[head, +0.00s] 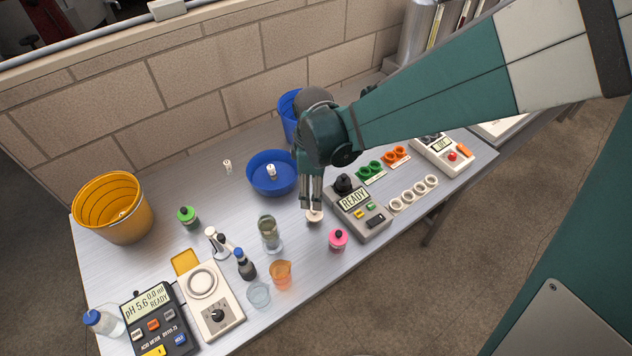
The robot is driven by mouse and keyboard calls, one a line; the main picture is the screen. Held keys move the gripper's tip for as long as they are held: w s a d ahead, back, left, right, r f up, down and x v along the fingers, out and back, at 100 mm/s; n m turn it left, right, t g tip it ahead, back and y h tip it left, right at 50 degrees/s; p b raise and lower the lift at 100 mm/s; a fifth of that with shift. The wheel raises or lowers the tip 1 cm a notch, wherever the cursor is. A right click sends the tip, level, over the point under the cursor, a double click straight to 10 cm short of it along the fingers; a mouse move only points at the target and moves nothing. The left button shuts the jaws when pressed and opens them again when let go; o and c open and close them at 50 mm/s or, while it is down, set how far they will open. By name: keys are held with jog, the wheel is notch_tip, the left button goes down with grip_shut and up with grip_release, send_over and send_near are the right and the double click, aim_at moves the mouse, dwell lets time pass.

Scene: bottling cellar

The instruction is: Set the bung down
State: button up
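My gripper (311,207) points down over the middle of the table, left of the grey READY device. Its fingers are close together around a small pale bung (314,215) at the fingertips. The fingers hide part of the bung, and I cannot tell whether its underside touches the table. Another small white bung-like piece (227,166) stands on the table at the back. A similar one (271,171) is in the blue bowl (257,187).
The READY device (361,211) stands close right of my gripper. A glass cylinder (269,234), a pink-bodied bottle (338,240) and an orange beaker (280,275) stand in front. An orange bucket (140,225) is at the left. The table between bucket and blue bowl is mostly clear.

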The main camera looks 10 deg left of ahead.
jog(key=shift+d+r, duration=0.1)
jog(key=shift+r, duration=0.05)
dwell(0.8)
jog(key=s+d+r+m+t+y, duration=0.1)
jog(key=s+d+r+m+t, duration=0.15)
jog(key=d+r+m, duration=0.9)
jog(key=s+d+r+m+t, duration=0.2)
jog(key=s+d+r+m, duration=0.1)
jog(key=d, duration=0.7)
jog(key=s+d+r+m+t+h, duration=0.1)
jog(key=s+d+r+m+t, duration=0.1)
jog(key=d, duration=0.8)
jog(key=shift+s+r+m+t, duration=0.35)
jog(key=shift+s+r+m, duration=0.4)
jog(key=shift+s+r, duration=0.65)
jog(key=shift+s+d+f, duration=0.1)
jog(key=shift+s+f, duration=0.05)
jog(key=shift+f, duration=0.05)
jog(key=shift+f+b, duration=0.65)
